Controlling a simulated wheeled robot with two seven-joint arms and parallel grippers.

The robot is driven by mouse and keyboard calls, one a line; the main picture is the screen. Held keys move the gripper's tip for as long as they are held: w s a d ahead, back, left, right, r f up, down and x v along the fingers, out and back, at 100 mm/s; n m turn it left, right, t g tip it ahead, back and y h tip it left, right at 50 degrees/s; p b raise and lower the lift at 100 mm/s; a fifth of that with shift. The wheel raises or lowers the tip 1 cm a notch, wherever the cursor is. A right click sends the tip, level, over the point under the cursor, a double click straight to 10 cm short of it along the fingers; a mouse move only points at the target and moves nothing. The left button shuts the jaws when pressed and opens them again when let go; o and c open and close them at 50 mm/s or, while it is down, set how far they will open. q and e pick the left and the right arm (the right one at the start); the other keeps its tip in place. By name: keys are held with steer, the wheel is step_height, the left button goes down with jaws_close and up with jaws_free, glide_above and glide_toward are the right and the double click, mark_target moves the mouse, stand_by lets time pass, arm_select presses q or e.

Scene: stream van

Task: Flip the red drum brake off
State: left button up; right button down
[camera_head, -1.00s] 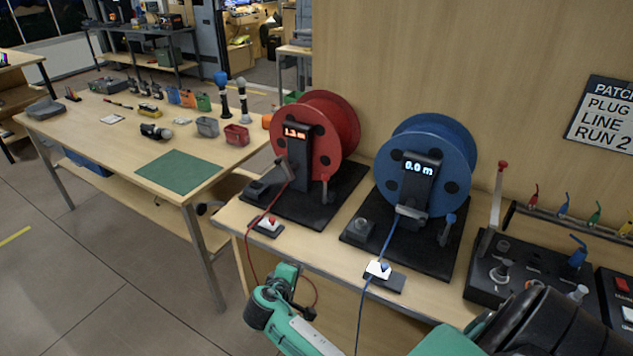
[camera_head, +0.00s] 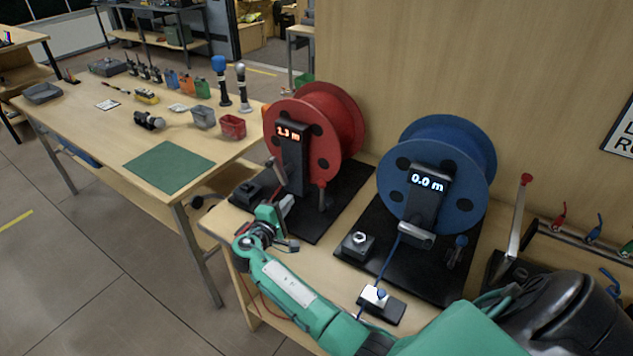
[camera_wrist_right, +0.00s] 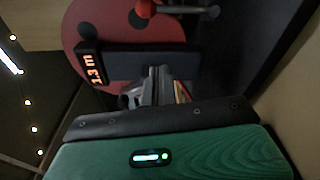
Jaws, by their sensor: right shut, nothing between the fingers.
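The red drum (camera_head: 327,145) stands on a black base plate on the bench; its upright display (camera_head: 289,132) reads 1.3 m. A small black box (camera_head: 249,193) sits at the plate's left; I cannot tell whether it is the brake, or how the brake is set. My right gripper (camera_head: 288,203) is shut and empty, low in front of the drum's display post and right of the box. The right wrist view shows its fingers (camera_wrist_right: 156,82) close to the post, with the red drum face (camera_wrist_right: 80,28) behind. My left gripper is out of view.
A white switch (camera_head: 374,296) lies in front. A wooden table (camera_head: 110,130) with tools stands at the left.

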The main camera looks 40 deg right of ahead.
mark_target(322, 195)
steer(key=shift+a+r, duration=0.15)
steer(key=shift+a, duration=0.05)
steer(key=shift+s, duration=0.1)
steer(key=shift+d, duration=0.15)
steer(key=p+x, duration=0.1)
steer(key=x, duration=0.4)
steer(key=p+x, duration=0.2)
steer(key=x, duration=0.3)
steer(key=shift+d+r, duration=0.1)
steer(key=shift+r, duration=0.05)
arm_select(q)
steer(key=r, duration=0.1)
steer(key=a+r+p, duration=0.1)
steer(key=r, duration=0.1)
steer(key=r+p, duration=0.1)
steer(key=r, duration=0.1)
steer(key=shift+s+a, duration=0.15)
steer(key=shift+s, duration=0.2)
arm_select(e)
steer(key=s, duration=0.3)
steer(key=shift+s+d+r, duration=0.2)
steer(key=shift+s+r, duration=0.05)
steer(key=shift+s, duration=0.15)
